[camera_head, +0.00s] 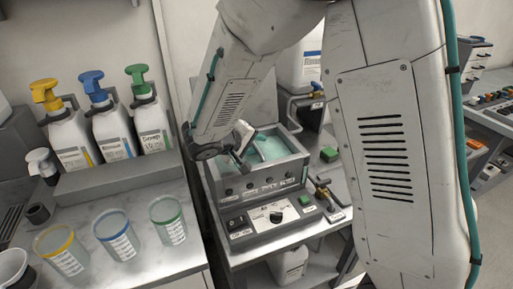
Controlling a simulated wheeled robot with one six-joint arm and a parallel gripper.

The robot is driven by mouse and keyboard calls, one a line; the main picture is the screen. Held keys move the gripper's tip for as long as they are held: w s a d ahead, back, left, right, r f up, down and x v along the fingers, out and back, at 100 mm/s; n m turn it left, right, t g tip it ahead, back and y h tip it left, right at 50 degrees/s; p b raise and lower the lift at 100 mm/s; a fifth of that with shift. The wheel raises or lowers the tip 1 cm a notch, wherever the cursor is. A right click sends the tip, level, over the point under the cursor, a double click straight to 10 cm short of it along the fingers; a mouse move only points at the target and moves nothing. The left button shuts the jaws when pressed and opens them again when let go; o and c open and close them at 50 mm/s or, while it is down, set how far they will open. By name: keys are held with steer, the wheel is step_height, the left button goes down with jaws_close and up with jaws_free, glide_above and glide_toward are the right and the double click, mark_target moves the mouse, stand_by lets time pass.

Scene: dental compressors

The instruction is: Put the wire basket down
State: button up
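My arm reaches down over a grey bath unit (265,187) holding teal liquid (273,147). My gripper (241,143) is at the left part of the bath's opening, close above the liquid. It is small and partly covered by my own arm, so I cannot tell whether it is open or shut. I cannot make out the wire basket; it may be hidden by my arm or in the liquid.
Three pump bottles (126,135) stand on a grey rack at the left. Cups with yellow (63,251), blue (117,237) and green (168,222) rims stand on the left counter. A white canister (303,62) stands behind the bath. A gap separates the counter from the bath's bench.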

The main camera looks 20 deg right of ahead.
steer(key=v, duration=1.1)
steer(key=s+d+r+m+g+y, duration=0.2)
steer(key=s+d+r+g+y, duration=0.3)
steer(key=s+d, duration=0.8)
steer(key=s+a+r+t+y, duration=0.1)
steer(key=s+y, duration=0.4)
steer(key=s, duration=0.9)
steer(key=shift+a+r, duration=0.45)
steer(key=shift+a, duration=0.2)
